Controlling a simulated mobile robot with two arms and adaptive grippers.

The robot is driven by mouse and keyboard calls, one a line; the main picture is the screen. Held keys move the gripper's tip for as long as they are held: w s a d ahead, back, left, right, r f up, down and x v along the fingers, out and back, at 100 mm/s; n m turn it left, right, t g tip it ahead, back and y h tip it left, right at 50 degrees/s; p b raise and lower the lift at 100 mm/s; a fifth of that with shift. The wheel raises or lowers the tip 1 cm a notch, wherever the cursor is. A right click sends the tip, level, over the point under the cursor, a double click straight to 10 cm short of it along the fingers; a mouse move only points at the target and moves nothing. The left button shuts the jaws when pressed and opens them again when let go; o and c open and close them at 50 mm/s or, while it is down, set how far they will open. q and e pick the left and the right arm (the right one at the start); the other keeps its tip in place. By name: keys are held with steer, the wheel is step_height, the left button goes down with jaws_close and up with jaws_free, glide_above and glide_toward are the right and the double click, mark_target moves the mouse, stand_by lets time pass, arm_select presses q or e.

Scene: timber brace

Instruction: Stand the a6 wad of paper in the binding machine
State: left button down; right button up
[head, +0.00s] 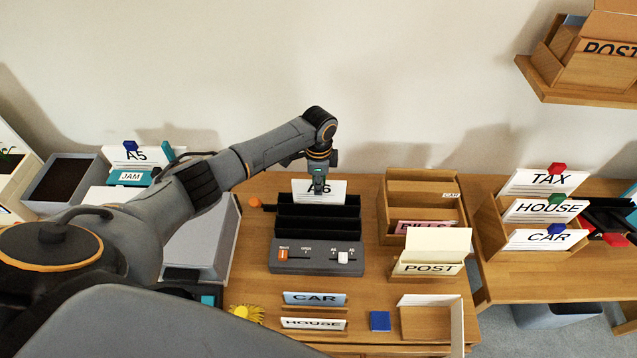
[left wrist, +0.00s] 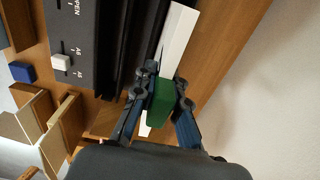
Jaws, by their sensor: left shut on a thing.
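The A6 wad of paper (head: 300,187) is white and stands upright at the back of the binding machine (head: 290,262). My left gripper (head: 319,184) is shut on its green clip (left wrist: 163,101) from above. In the left wrist view the white wad (left wrist: 180,38) runs alongside the black rear of the machine (left wrist: 112,45). Its lower edge is hidden in the head view, so I cannot tell whether it is in the rear slot or just behind it. The machine has black ridges, an orange switch and a white slider (head: 343,257). My right gripper is not in view.
Wooden trays with a POST card (head: 430,268) stand to the right. CAR (head: 314,298) and HOUSE cards stand in front of the machine, near a blue block (head: 380,321). A grey tray lies left, partly behind my arm. An orange knob (head: 255,203) is beside the machine's back left.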

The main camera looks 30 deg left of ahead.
arm_select(q)
steer(key=shift+f+b, duration=0.85)
steer(key=shift+f, duration=0.45)
steer(key=c, duration=1.3)
jaws_free()
steer(key=o, duration=0.5)
